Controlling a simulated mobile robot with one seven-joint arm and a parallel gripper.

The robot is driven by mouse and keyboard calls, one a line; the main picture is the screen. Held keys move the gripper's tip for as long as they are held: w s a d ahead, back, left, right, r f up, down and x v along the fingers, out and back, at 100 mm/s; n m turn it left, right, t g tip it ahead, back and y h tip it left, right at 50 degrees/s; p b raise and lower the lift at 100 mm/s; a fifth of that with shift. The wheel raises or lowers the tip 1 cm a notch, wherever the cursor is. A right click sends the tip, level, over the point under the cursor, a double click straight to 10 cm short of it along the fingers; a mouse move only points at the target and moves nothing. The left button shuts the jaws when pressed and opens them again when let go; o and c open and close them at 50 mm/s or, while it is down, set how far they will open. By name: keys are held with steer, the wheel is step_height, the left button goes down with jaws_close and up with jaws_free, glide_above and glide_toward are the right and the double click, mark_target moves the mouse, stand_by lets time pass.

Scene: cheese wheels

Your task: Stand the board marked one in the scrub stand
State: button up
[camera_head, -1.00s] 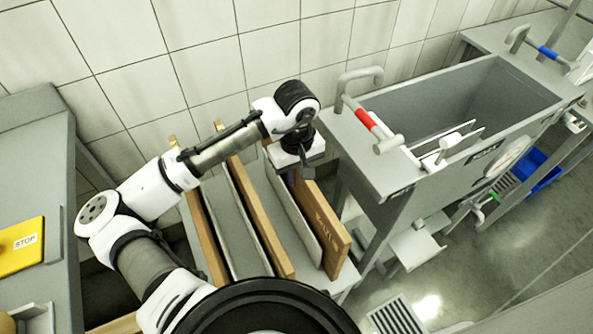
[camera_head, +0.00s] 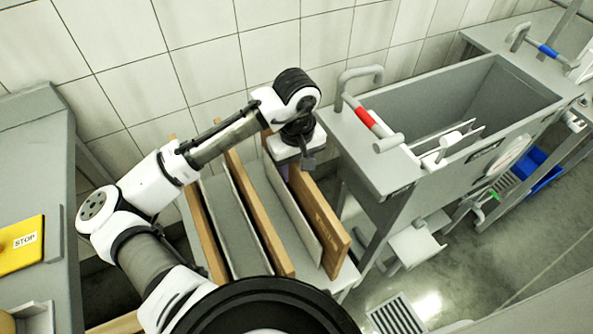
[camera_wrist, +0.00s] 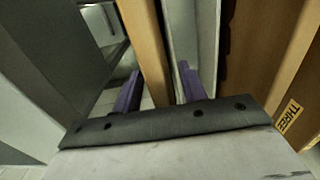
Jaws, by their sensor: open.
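My gripper (camera_wrist: 160,90) is open, with its two purple fingers on either side of the edge of a wooden board (camera_wrist: 145,45) in the wrist view. In the head view my gripper is over the far part of the rightmost board (camera_head: 327,232), and its fingers are mostly hidden. That board stands upright in a grey rack; its faint marking is unreadable here. Another board (camera_wrist: 260,45), labelled THREE, stands to the right in the wrist view. A stand with thin white upright plates (camera_head: 460,137) sits at the sink's front; I cannot tell if it is the scrub stand.
Two more wooden boards, the middle one (camera_head: 262,215) and the left one (camera_head: 203,235), stand between grey dividers (camera_head: 228,215). The grey sink (camera_head: 395,185) is close on the right. A tiled wall (camera_head: 200,60) is behind. A counter with a yellow STOP panel (camera_head: 18,258) is at left.

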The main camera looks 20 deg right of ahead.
step_height(320, 180, up, 12)
steer(key=shift+f, duration=0.1)
